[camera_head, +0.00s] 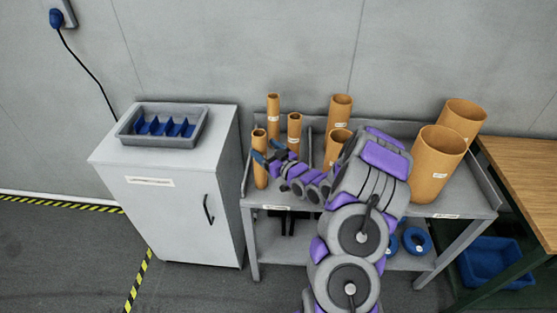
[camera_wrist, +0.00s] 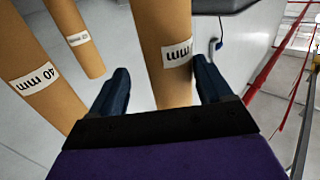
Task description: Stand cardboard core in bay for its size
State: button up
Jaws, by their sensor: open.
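Several orange-brown cardboard cores stand upright on the grey rack. A narrow core (camera_head: 260,177) is at its front left, with my open gripper (camera_head: 267,156) at its upper part. In the wrist view, a labelled core (camera_wrist: 163,32) stands between the two dark blue fingers of my gripper (camera_wrist: 163,88); I cannot tell if they touch it. A core labelled "40 mm" (camera_wrist: 40,62) and a farther core (camera_wrist: 78,42) stand to the left. Medium cores (camera_head: 341,103) and wide cores (camera_head: 436,170) stand farther right. My arm hides part of the rack.
A grey cabinet (camera_head: 176,215) stands left of the rack, with a grey tray (camera_head: 128,137) holding blue dividers on top. Blue rings (camera_head: 417,240) lie on the lower shelf. A wooden table (camera_head: 530,165) and blue bin (camera_head: 490,265) are at right.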

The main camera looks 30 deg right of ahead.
jog(key=shift+s+d+p, duration=0.6)
jog(key=shift+s+d, duration=0.3)
jog(key=shift+s, duration=3.1)
jog(key=s+a+r+g+h, duration=0.1)
jog(key=s+a+r+g, duration=0.3)
jog(key=s, duration=0.9)
jog(key=s+a+r+m+g+h, duration=0.1)
jog(key=s+a+r+g, duration=0.4)
jog(key=s+a+g, duration=0.4)
jog(key=s+a+r+m+g+h, duration=0.1)
jog(key=s+a+r+g, duration=0.4)
jog(key=s, duration=1.2)
jog(key=a+g, duration=0.1)
jog(key=a, duration=0.1)
jog(key=shift+a+r, duration=0.15)
jog(key=shift+a, duration=0.15)
jog(key=shift+a, duration=0.25)
